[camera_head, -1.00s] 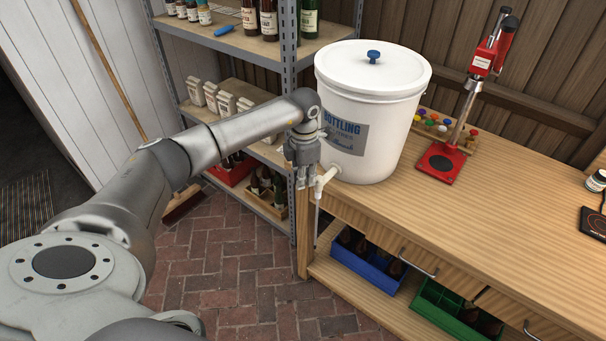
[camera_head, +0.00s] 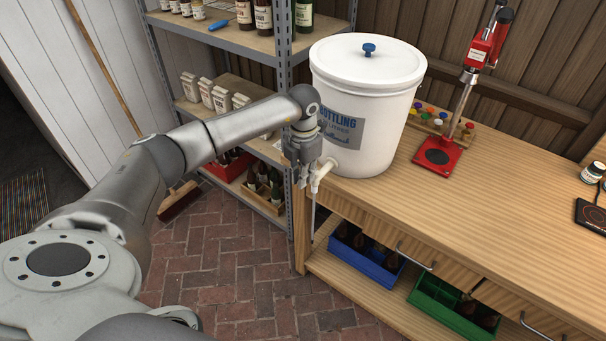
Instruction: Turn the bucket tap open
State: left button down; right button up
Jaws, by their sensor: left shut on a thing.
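The white bottling bucket (camera_head: 382,120) stands on the left end of the wooden bench, with a white lid and a blue knob. Its cream tap (camera_head: 321,176) sticks out low on the bucket's front left, over the bench edge, with a thin tube hanging below. My left gripper (camera_head: 304,180) points down right at the tap and is shut on a part of it, seemingly the tap's lever. The fingers hide the gripped part, so I cannot tell how far it is turned. My right gripper is not in view.
A red bottle capper (camera_head: 440,155) and a rack of coloured caps (camera_head: 437,122) stand right of the bucket. A blue crate (camera_head: 362,262) and a green crate (camera_head: 446,304) sit on the bench's lower shelf. A metal shelf unit (camera_head: 283,75) stands close behind my left arm.

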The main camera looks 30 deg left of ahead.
pick_arm(q)
jog(key=c, duration=1.5)
grip_release()
notch_tip(320, 180, up, 12)
jog(key=shift+r, duration=0.1)
